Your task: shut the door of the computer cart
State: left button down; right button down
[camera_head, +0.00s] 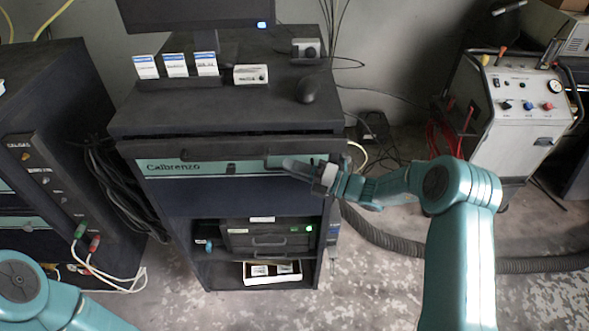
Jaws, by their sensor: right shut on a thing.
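The dark computer cart (165,110) stands left of centre, with a monitor on top. Its door (225,149) appears as a dark panel edge with a handle, raised and jutting out under the cart top, above the teal "Calbrenzo" strip (215,168). Below, the cart's front is open and its shelves show. My right gripper (292,166) is at the right part of the door's edge, shut on what looks like the door handle (274,159); the fingers partly hide the contact. My left gripper is out of view; only part of my left arm shows at the bottom left.
A dark equipment box (268,240) and a small tray (272,273) sit on the cart's shelves. Another dark cabinet (60,130) with cables stands at left. A white wheeled machine (520,110) and a floor hose (400,243) are at right. The floor in front is clear.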

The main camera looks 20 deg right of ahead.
jog(key=shift+w+d+r, duration=0.15)
jog(key=shift+r, duration=0.1)
jog(key=c, duration=1.2)
grip_release()
jog(key=shift+f, duration=0.1)
jog(key=shift+f, duration=0.15)
jog(key=shift+s+d+f, duration=0.15)
jog(key=shift+s+d, duration=0.05)
jog(key=b+v, duration=0.3)
jog(key=v, duration=1.2)
jog(key=shift+s+d+b, duration=0.2)
jog(key=shift+s+b, duration=0.1)
jog(key=shift+b, duration=0.05)
